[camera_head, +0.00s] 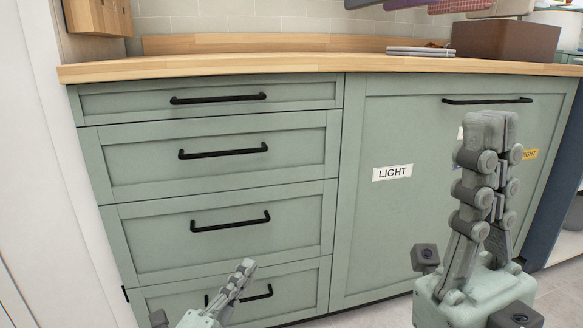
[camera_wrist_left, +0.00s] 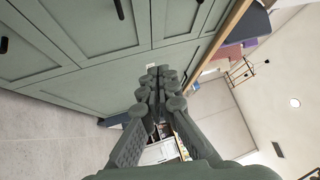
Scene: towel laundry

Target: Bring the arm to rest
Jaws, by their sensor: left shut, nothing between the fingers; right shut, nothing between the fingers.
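My left gripper (camera_head: 243,268) is low in the head view, in front of the bottom drawer. It is shut and empty. Its fingers (camera_wrist_left: 160,78) also show in the left wrist view, with their tips together. My right gripper (camera_head: 490,120) stands upright at the right of the head view, in front of the cabinet panel. Its fingers are shut with nothing between them, and they hide part of the panel and its labels.
Green drawers (camera_head: 225,155) with black handles fill the left. A panel with a "LIGHT" label (camera_head: 392,172) is to the right. The wooden counter (camera_head: 250,66) above holds a grey flat item (camera_head: 420,51) and a brown box (camera_head: 506,40). A white wall (camera_head: 75,200) is at left.

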